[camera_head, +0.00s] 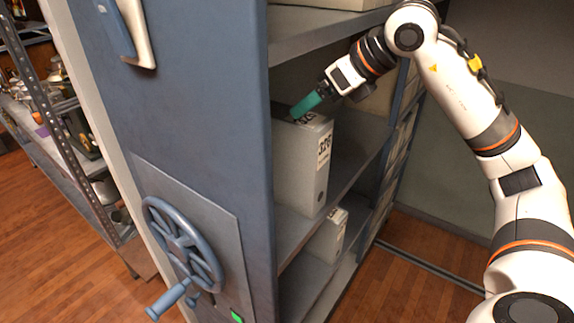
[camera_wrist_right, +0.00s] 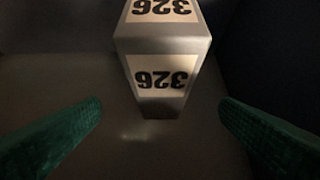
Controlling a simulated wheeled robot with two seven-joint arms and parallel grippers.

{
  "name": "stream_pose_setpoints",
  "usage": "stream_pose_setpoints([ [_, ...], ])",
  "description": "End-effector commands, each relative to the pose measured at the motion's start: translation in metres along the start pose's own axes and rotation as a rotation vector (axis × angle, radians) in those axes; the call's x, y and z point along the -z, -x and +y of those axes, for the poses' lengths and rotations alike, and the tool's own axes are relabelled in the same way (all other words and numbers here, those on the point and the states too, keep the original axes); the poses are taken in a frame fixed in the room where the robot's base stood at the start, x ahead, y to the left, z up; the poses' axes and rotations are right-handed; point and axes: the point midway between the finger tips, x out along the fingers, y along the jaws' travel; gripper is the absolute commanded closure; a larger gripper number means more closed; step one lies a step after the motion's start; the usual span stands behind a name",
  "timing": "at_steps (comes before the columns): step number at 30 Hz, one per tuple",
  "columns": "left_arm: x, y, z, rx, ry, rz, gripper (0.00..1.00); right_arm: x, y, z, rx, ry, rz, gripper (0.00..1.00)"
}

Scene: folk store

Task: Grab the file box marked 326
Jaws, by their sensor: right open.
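The grey file box marked 326 (camera_head: 303,165) stands upright on a middle shelf, with number labels on its top and its narrow front. It also shows in the right wrist view (camera_wrist_right: 160,48), at the top centre, with both labels upside down. My right gripper (camera_head: 305,105) is just above the top of the box, its green fingers pointing down and left. In the right wrist view its two green fingers (camera_wrist_right: 160,120) are wide apart, one on each side of the box, with gaps between. It holds nothing. My left gripper is not in view.
The box stands in a blue metal shelf unit (camera_head: 215,120) with a handwheel (camera_head: 182,243) on its end panel. Another grey box (camera_head: 327,235) stands on the shelf below. A rack with assorted items (camera_head: 70,140) is at the left. Wooden floor (camera_head: 425,255) shows at the right.

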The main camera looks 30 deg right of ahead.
Motion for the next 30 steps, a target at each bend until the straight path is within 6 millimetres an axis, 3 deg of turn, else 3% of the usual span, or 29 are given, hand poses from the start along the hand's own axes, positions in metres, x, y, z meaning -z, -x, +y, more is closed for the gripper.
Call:
stream_pose_setpoints([
  [5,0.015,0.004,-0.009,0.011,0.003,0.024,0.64,0.0,-0.018,0.0,0.002,0.0,0.0,0.15],
  [16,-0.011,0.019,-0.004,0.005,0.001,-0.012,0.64,-0.002,-0.063,-0.001,0.004,-0.001,-0.002,0.15],
  [25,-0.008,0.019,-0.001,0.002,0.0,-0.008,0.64,-0.002,-0.071,-0.001,0.002,0.0,0.001,0.15],
  [26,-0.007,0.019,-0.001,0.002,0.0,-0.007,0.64,-0.002,-0.07,-0.001,0.002,0.0,0.001,0.16],
  [30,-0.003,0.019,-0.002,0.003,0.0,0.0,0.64,-0.002,-0.07,-0.001,0.002,0.0,0.001,0.39],
])
